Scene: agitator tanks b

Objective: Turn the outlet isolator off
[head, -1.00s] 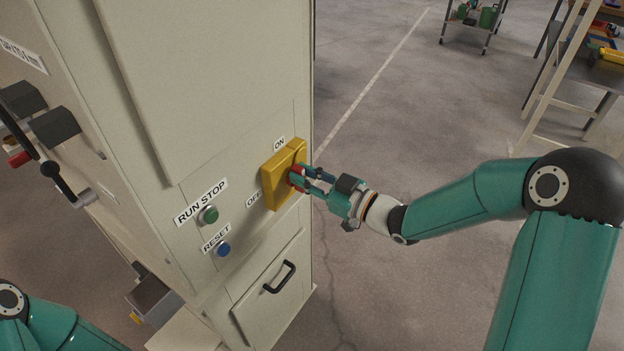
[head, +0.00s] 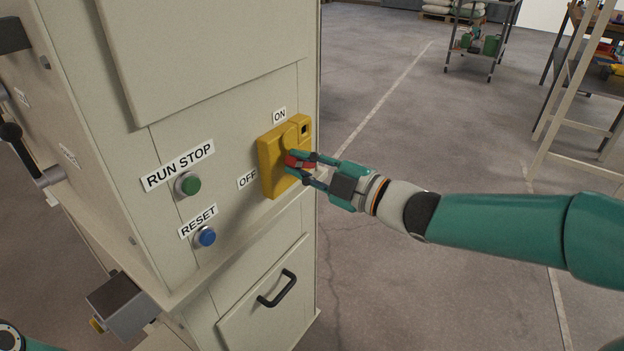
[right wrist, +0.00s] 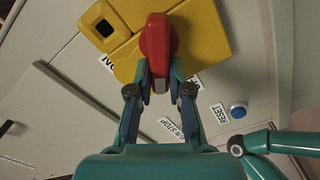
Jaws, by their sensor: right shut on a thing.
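The outlet isolator is a yellow switch block (head: 268,165) on the cream cabinet's panel, with an ON label (head: 279,115) above it and an OFF label (head: 247,180) at its left. Its red handle (head: 291,160) sits on the block's face. My right gripper (head: 300,168) is shut on the red handle. In the right wrist view the handle (right wrist: 157,42) stands between the two fingers (right wrist: 160,77), with the yellow block (right wrist: 208,35) behind it. The handle's exact angle is hard to tell. My left gripper is not in view.
A green button (head: 188,184) marked RUN STOP and a blue RESET button (head: 205,237) are left of the isolator. A drawer-like panel with a black handle (head: 277,288) is below. Open floor (head: 400,110) lies right of the cabinet; a wheeled cart (head: 482,40) stands far back.

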